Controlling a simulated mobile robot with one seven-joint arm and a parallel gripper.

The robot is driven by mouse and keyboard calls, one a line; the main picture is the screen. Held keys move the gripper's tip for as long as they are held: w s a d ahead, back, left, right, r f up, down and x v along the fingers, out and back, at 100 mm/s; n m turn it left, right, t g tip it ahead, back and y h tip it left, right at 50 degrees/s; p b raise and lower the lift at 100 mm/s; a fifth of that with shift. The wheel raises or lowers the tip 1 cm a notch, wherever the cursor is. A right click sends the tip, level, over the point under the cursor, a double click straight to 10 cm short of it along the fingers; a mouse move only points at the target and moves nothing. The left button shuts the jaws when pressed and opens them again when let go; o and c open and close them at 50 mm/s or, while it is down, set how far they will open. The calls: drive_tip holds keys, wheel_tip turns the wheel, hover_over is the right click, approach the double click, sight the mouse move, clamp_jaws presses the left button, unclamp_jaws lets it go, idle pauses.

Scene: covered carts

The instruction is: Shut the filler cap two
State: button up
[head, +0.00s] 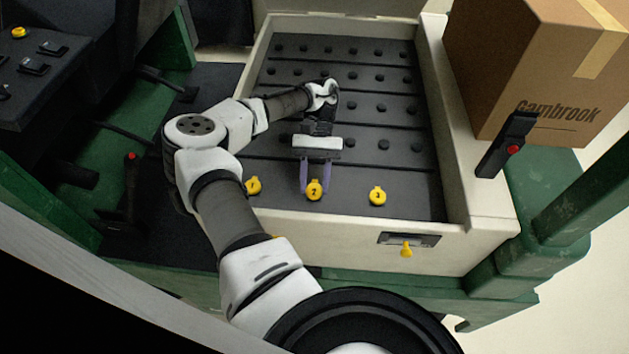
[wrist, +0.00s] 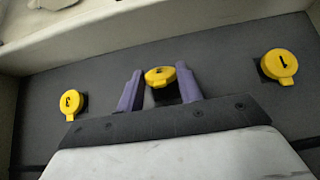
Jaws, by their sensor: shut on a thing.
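Filler cap two (head: 314,190) is a round yellow cap marked 2, in the middle of the front row on the dark cart deck. In the wrist view cap two (wrist: 160,76) looks foreshortened and tilted up, unlike its neighbours, with a dark opening below it. My gripper (head: 315,187) reaches down from behind the cap. Its two purple fingers stand on either side of cap two, also in the wrist view (wrist: 161,88), and are shut on it. The cap's hinge is hard to make out.
Yellow cap one (wrist: 278,66) and cap three (head: 377,196) lie flat on either side. The deck (head: 410,170) has several rows of dark knobs and a raised cream rim (head: 480,228). A yellow-handled latch (head: 406,249) is on the front. A cardboard box (head: 540,70) stands at right.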

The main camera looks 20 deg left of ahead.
drive_tip(key=shift+w+a+f+g+h, duration=0.1)
drive_tip(key=shift+w+f+g+h, duration=0.1)
drive_tip(key=shift+g, duration=0.4)
drive_tip(key=shift+w+f+g+h, duration=0.15)
drive_tip(key=shift+w+g+h, duration=0.05)
drive_tip(key=shift+g, duration=0.4)
drive_tip(key=shift+f+g, duration=0.2)
drive_tip(key=shift+g, duration=0.2)
drive_tip(key=o, duration=1)
drive_tip(key=shift+r, duration=0.2)
